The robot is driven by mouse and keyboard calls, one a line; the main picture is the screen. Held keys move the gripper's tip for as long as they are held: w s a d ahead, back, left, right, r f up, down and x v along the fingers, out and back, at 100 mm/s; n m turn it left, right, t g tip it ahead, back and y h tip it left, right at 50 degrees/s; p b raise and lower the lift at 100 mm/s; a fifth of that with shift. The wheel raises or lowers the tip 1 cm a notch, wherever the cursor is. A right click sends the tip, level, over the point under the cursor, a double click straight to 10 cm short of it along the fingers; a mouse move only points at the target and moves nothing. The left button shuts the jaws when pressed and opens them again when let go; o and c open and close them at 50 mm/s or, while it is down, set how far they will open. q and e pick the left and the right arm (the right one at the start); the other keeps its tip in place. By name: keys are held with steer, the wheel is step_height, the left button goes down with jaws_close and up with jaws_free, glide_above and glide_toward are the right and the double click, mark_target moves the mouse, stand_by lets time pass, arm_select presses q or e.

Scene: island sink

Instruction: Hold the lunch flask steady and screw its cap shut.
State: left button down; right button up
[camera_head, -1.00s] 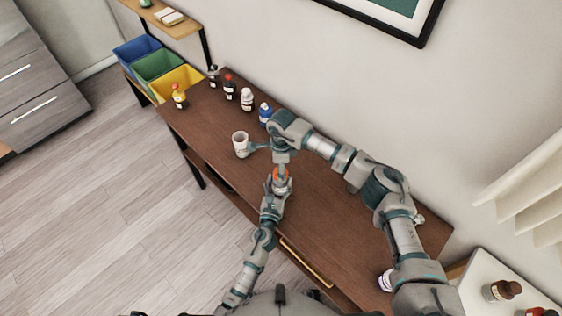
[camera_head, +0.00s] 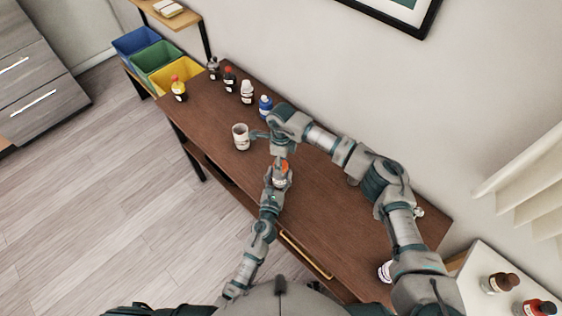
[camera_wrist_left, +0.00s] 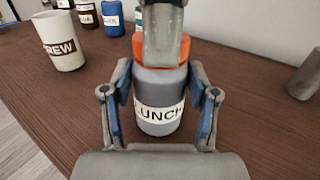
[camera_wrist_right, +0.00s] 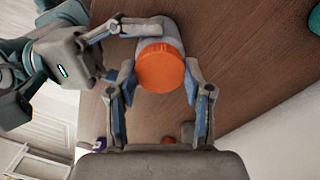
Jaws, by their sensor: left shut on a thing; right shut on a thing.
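The lunch flask (camera_head: 280,179) stands upright on the brown table, a grey body with a "LUNCH" label that shows in the left wrist view (camera_wrist_left: 160,90). Its orange cap (camera_wrist_right: 160,68) sits on top of the body. My left gripper (camera_wrist_left: 160,112) is shut on the flask body, a finger on each side. My right gripper (camera_wrist_right: 160,82) comes from above and is shut on the cap, fingers on opposite sides. In the left wrist view a right finger (camera_wrist_left: 163,35) covers part of the cap. The cap's thread is hidden.
A white mug (camera_head: 240,138) stands left of the right hand. Several bottles line the wall edge, the blue one (camera_head: 265,106) nearest. The table right of the flask is mostly clear.

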arm_select(q)
steer(key=shift+f, duration=0.15)
arm_select(e)
steer(key=o, duration=1.3)
steer(key=shift+w+r, duration=0.15)
steer(key=shift+r, duration=1)
steer(key=shift+w+r, duration=0.1)
steer(key=shift+r, duration=1)
steer(key=shift+w+r+m, duration=0.15)
steer(key=shift+r+m, duration=0.65)
steer(key=shift+r, duration=0.95)
steer(key=shift+c, duration=0.5)
steer(key=shift+s+f, duration=0.2)
steer(key=shift+f, duration=1.85)
steer(key=shift+s+f, duration=0.15)
steer(key=shift+f, duration=1.85)
